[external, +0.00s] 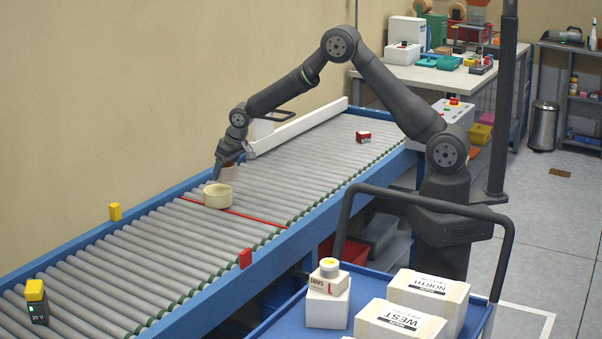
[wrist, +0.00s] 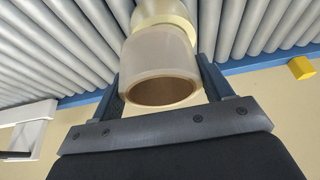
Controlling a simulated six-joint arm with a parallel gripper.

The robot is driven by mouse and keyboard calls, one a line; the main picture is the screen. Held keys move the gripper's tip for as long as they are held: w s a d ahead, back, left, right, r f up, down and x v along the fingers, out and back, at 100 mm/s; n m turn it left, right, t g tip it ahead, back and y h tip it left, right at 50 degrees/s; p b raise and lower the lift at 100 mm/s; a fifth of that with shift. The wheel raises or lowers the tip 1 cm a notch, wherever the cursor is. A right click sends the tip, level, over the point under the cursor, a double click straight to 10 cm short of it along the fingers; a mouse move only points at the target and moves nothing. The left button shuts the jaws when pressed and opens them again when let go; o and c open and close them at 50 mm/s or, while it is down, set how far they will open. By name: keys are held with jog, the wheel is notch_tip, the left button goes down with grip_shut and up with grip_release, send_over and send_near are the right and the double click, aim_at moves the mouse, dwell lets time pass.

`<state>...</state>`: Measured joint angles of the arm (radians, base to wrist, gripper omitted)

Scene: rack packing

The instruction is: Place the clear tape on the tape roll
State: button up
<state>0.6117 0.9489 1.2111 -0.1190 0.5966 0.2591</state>
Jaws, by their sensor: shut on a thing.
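The tape roll (external: 217,197), cream and ring-shaped, sits on the conveyor rollers beside the red line. My gripper (external: 223,169) is just above and behind it in the external view. In the wrist view, my gripper (wrist: 162,68) is shut on the clear tape (wrist: 157,52), a pale translucent roll with a brown core (wrist: 165,92). The clear tape also shows small and brownish in the external view (external: 231,173). The tape roll appears past the clear tape in the wrist view (wrist: 162,16). Whether the two rolls touch is unclear.
The roller conveyor (external: 150,237) has blue side rails and a white guide rail (external: 300,131). Yellow (external: 115,212) and red (external: 245,258) blocks mark its edges. A small red-and-white box (external: 363,136) lies farther up. A blue cart with boxes (external: 428,293) stands in front.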

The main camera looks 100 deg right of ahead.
aim_at(221, 190)
jog(key=shift+w+a+f, duration=0.1)
jog(key=shift+w+f, duration=0.2)
jog(key=shift+f, duration=1.85)
jog(key=shift+f, duration=0.1)
jog(key=o, duration=1)
jog(key=v, duration=1.2)
